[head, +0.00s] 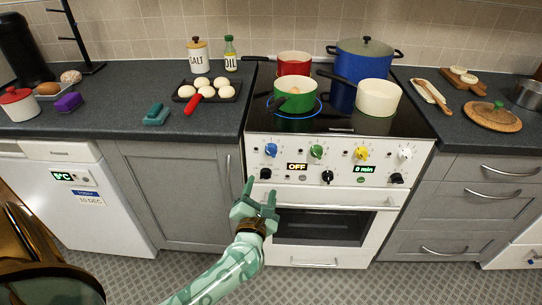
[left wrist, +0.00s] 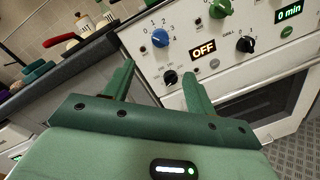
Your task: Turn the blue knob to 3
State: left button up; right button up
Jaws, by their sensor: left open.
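The blue knob (head: 271,150) is at the left end of the stove's control panel. In the left wrist view the blue knob (left wrist: 160,38) has numbers around it; I cannot tell which one it points to. My left gripper (head: 260,187) is open and empty, below the knob and apart from it, in front of the oven's upper left. In the left wrist view its two fingers (left wrist: 158,72) stand spread, with the blue knob beyond and above them. My right gripper is not in view.
A green knob (head: 316,152), yellow knob (head: 361,154) and white knob (head: 405,154) share the panel. A black knob (head: 265,173) sits just below the blue one. One display (head: 297,167) reads OFF. The oven handle (head: 335,198) sticks out below. Pots stand on the hob.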

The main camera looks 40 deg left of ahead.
aim_at(270, 154)
pick_arm(q)
jog(key=b+x, duration=0.3)
jog(key=x, duration=1)
jog(key=shift+w+a+f, duration=0.1)
jog(key=shift+f, duration=0.05)
jog(key=shift+w+a, duration=0.25)
jog(key=shift+w, duration=0.2)
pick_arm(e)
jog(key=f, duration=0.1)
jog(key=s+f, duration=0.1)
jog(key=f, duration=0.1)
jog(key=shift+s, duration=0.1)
pick_arm(q)
jog(key=c, duration=1)
